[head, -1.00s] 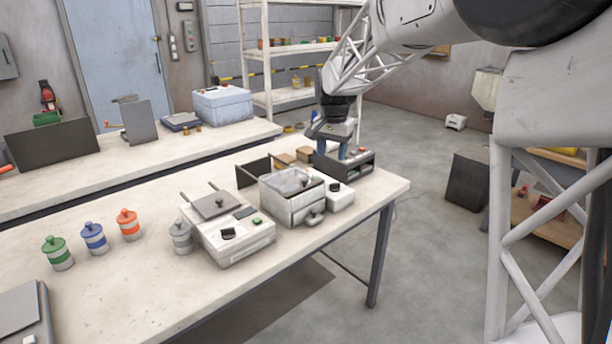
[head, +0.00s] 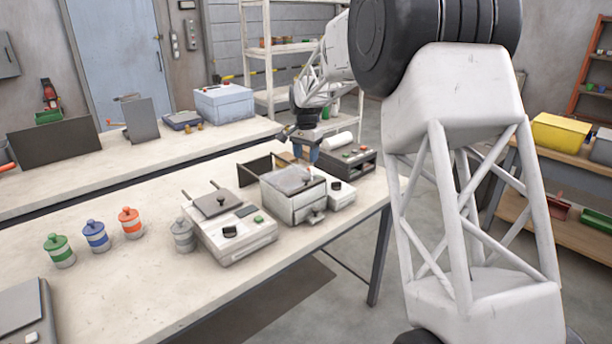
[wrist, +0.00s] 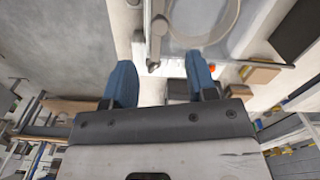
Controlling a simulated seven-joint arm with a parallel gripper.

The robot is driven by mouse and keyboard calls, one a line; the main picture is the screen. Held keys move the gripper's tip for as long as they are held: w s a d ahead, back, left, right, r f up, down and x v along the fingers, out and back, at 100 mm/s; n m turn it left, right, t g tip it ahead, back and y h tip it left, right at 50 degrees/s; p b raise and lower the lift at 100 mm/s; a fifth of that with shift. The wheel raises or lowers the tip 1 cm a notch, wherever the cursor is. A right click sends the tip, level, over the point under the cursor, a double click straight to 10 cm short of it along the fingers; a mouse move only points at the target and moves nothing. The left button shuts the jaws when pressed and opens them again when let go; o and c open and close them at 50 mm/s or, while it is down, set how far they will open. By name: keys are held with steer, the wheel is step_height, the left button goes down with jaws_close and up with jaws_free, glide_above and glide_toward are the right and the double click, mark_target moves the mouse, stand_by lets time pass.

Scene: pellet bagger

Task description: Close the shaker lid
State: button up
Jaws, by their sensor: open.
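A grey metal box-shaped machine (head: 306,207), which I take for the shaker, stands near the right end of the bench, with a latch-like piece on its front. A pale, see-through top piece (head: 287,181) shows on it; I cannot tell whether this is the lid or how far it is open. My gripper (head: 304,158) is behind the machine, pointing down above the bench, apart from the machine as far as I can see. In the wrist view my blue fingers (wrist: 160,82) are spread with nothing between them. A round pale rim (wrist: 234,18) lies beyond them.
A dark upright panel (head: 255,170) stands behind the machine. A dark button box (head: 352,165) with a white roll (head: 337,142) is at right. Green (head: 58,251), blue and orange jars stand at left.

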mark_target(306, 178)
steer(key=shift+f, duration=0.15)
steer(key=shift+f, duration=3.8)
jaws_close()
